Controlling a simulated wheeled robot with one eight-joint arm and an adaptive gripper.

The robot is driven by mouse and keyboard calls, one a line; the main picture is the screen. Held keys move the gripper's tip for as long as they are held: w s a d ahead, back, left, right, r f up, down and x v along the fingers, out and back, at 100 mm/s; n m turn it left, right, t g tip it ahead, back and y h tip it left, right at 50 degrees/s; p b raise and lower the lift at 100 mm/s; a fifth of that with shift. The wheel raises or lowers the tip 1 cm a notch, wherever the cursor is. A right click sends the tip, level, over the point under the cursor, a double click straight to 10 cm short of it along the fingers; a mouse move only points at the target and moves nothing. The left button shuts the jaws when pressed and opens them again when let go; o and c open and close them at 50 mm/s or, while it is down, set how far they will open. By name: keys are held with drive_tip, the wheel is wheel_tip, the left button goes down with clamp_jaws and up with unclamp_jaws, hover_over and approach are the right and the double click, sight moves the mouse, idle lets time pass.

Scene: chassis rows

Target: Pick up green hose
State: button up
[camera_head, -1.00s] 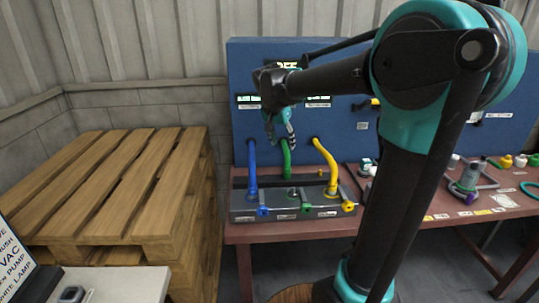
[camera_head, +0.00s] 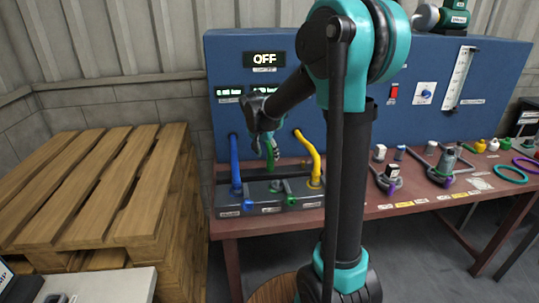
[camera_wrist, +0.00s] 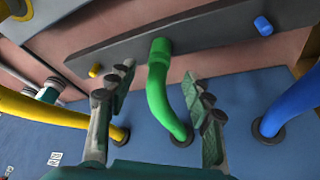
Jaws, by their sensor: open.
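The green hose (camera_head: 271,158) rises from the grey manifold block (camera_head: 262,209) to the blue panel, between the blue and yellow hoses. My gripper (camera_head: 266,140) is at the hose's upper part and partly hides it. In the wrist view the green hose (camera_wrist: 157,85) curves between my two open fingers (camera_wrist: 160,105), with gaps on both sides. Its end cap sits at the grey block and its other end enters a dark port in the blue panel. The fingers do not appear closed on it.
The blue hose (camera_head: 235,163) stands to the left and the yellow hose (camera_head: 309,158) to the right, both close to my gripper. The red-brown table (camera_head: 365,216) holds several fittings at right. A wooden pallet stack (camera_head: 95,190) stands at left.

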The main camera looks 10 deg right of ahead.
drive_tip(key=shift+x, duration=2.4)
drive_tip(key=shift+w+d+r, duration=0.1)
drive_tip(key=shift+w+d, duration=0.05)
drive_tip(key=shift+c, duration=0.6)
clamp_jaws()
